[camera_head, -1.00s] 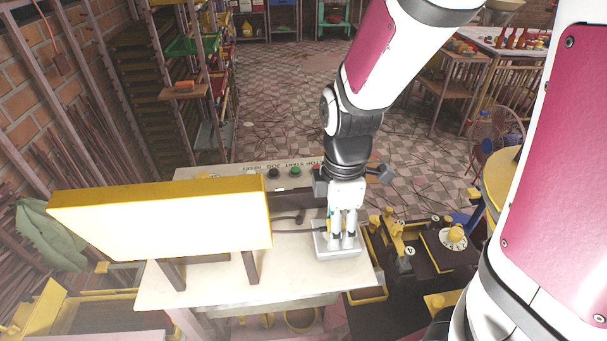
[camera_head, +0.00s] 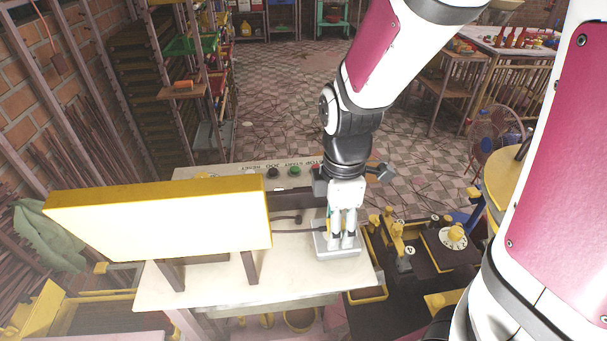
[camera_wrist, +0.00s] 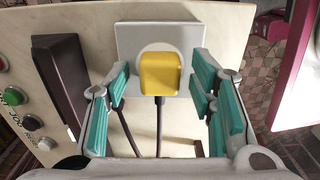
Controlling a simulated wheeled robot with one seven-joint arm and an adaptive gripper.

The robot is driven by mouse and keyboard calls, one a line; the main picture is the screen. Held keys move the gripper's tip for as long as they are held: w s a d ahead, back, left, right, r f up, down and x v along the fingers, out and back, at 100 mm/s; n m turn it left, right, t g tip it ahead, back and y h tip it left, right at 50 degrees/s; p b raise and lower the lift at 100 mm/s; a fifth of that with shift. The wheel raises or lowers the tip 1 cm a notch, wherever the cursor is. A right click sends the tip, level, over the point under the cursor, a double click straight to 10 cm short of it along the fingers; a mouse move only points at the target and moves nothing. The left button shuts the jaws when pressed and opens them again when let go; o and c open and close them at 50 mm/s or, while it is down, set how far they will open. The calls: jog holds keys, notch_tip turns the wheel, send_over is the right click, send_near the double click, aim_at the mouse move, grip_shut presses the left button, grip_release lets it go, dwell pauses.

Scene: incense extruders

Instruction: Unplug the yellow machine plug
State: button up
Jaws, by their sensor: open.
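The yellow plug (camera_wrist: 160,75) sits in the round recess of a white socket plate (camera_wrist: 128,40) in the wrist view, with a dark cable running down from it. My gripper (camera_wrist: 162,88) is open, with one teal-padded finger on each side of the plug and a gap on both sides. In the head view my gripper (camera_head: 342,238) points down over the socket plate (camera_head: 338,252) on the pale tabletop. There its fingers hide most of the plug.
A large yellow-edged white panel (camera_head: 160,222) stands left of my gripper. A control strip with buttons (camera_head: 294,170) lies behind it, also at the wrist view's left (camera_wrist: 15,97). A dark block (camera_wrist: 60,78) stands beside the socket. Yellow and black machinery (camera_head: 440,245) is at right.

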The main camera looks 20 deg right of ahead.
jog(key=shift+c, duration=0.6)
grip_shut()
jog(key=shift+r+p, duration=1.35)
jog(key=shift+r, duration=1.65)
